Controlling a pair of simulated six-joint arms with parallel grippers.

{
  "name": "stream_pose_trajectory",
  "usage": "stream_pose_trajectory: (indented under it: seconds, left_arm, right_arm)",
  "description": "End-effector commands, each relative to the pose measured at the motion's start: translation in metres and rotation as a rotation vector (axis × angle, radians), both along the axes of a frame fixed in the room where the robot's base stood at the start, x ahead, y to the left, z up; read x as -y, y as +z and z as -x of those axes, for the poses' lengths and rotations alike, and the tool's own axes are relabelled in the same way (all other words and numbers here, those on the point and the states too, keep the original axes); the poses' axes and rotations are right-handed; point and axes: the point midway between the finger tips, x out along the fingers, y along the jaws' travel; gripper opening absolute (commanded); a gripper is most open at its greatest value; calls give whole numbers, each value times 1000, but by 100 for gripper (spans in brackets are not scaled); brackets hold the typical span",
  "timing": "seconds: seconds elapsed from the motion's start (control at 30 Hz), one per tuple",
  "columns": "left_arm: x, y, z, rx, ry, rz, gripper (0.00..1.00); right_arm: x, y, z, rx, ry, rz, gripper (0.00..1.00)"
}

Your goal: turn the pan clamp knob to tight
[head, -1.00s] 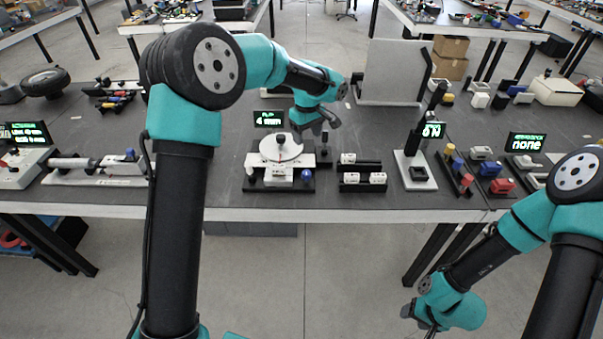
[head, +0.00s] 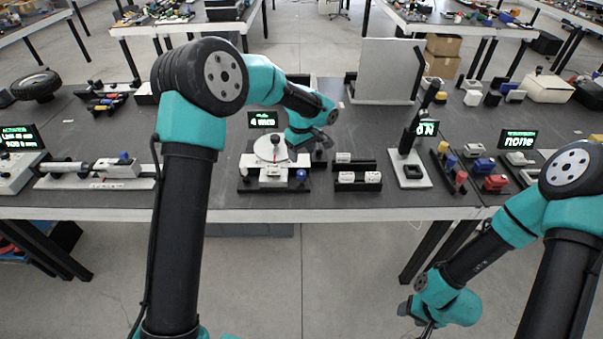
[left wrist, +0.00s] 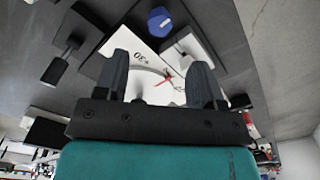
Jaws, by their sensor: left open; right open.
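A small fixture with a round white dial plate (head: 268,153) stands near the table's front edge. A blue knob (head: 301,175) is at its front right corner, and a black-topped post (head: 275,141) rises at the dial. I cannot tell which knob is the pan clamp. My left gripper (head: 318,144) is open and empty, just right of the dial and above the fixture. The left wrist view shows the fingers (left wrist: 160,68) over the dial and its red pointer (left wrist: 169,77), apart from the blue knob (left wrist: 160,21). My right gripper (head: 426,324) is open, low in front of the table.
A green-lettered display (head: 263,119) stands behind the fixture. A black rack with white blocks (head: 346,177) is close on its right, then a white-based stand (head: 410,170). A rail device (head: 95,170) is to the left, with bare table between.

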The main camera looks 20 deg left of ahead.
Motion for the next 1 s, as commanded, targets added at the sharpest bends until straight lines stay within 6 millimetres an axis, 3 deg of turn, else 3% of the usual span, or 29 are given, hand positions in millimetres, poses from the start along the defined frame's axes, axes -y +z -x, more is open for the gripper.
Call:
stream_pose_trajectory:
  seconds: [0.3,0.53,0.7,1.0]
  left_arm:
    - [0,-56,1,-3,-1,-1,63]
    - [0,-88,0,-1,-1,-1,63]
    - [0,-98,0,1,0,1,63]
    - [0,-99,0,1,0,1,61]
  right_arm:
    - [0,0,0,0,0,0,55]
    - [0,0,0,0,0,0,55]
    - [0,0,0,0,0,0,55]
    - [0,0,0,0,0,0,55]
